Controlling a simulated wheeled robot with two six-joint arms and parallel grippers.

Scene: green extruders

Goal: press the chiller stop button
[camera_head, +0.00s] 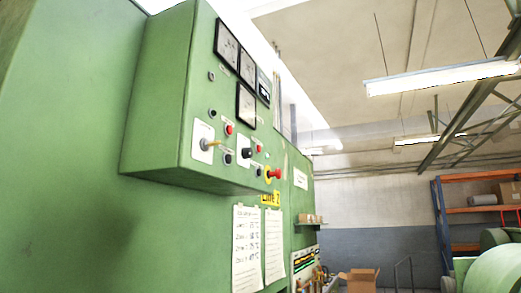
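A green control box (165,110) juts out from the green machine wall at the upper left. Lower right is a large red mushroom button (275,173) on a yellow base. The labels are too small to read, so I cannot tell which button is the chiller stop. Neither of my grippers is in view.
Dark square gauges (227,45) are above the buttons. Paper sheets (246,245) and a yellow sign (270,198) are below the box. A cardboard box (360,279) and orange shelving (480,210) stand farther back at right. The space before the panel looks clear.

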